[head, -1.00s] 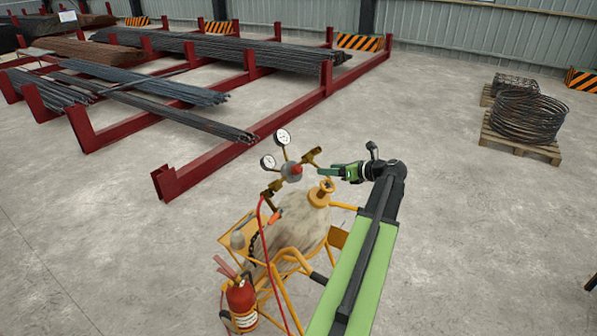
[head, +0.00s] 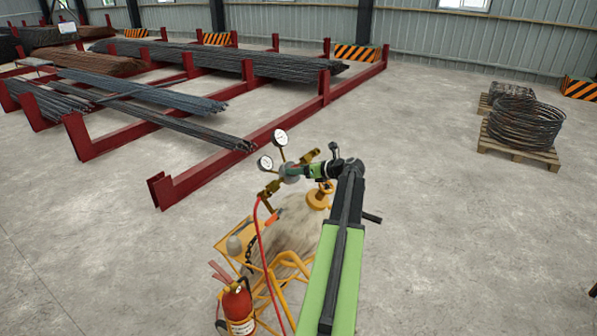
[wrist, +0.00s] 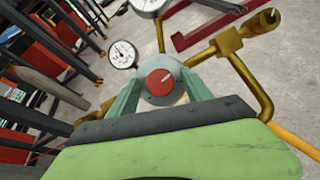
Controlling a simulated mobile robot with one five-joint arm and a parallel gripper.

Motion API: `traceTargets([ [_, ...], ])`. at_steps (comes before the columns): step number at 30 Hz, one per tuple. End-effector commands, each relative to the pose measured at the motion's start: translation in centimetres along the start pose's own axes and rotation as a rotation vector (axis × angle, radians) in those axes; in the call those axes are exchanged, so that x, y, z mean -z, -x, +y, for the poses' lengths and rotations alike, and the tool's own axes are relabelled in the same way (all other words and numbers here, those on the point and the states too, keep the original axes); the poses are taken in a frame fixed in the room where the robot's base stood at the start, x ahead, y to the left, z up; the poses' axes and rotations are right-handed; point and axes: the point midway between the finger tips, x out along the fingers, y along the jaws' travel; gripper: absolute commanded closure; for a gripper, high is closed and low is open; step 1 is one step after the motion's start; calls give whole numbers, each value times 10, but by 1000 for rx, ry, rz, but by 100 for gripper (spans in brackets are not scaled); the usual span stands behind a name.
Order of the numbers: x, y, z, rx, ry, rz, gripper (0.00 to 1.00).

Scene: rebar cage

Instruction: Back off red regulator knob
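The red regulator knob (wrist: 160,82) faces my wrist camera at the centre of a round grey regulator body (wrist: 148,95), with a pale mark on its face. My gripper (head: 300,171) is level with the regulator, at its right side in the head view. In the wrist view its two green fingers (wrist: 160,84) stand apart, one on each side of the knob and grey body. They look open; contact with the knob does not show. In the head view my gripper largely hides the knob. Two white dial gauges (head: 280,138) sit above the regulator.
Brass pipes (wrist: 229,41) branch off right of the regulator. A wrapped cylinder (head: 285,232) stands below in a yellow cart (head: 228,243) with a red hose (head: 262,260) and a fire extinguisher (head: 238,305).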

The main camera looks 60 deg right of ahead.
Motion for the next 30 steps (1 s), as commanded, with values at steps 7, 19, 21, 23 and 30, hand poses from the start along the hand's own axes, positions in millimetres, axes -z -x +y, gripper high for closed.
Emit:
traceTargets([
  [7,0,0,0,-1,0,0,75],
  [19,0,-1,0,-4,10,0,100],
  [21,0,-1,1,-9,24,1,100],
  [23,0,-1,1,-16,42,1,100],
  [30,-1,-2,0,-65,181,1,100],
])
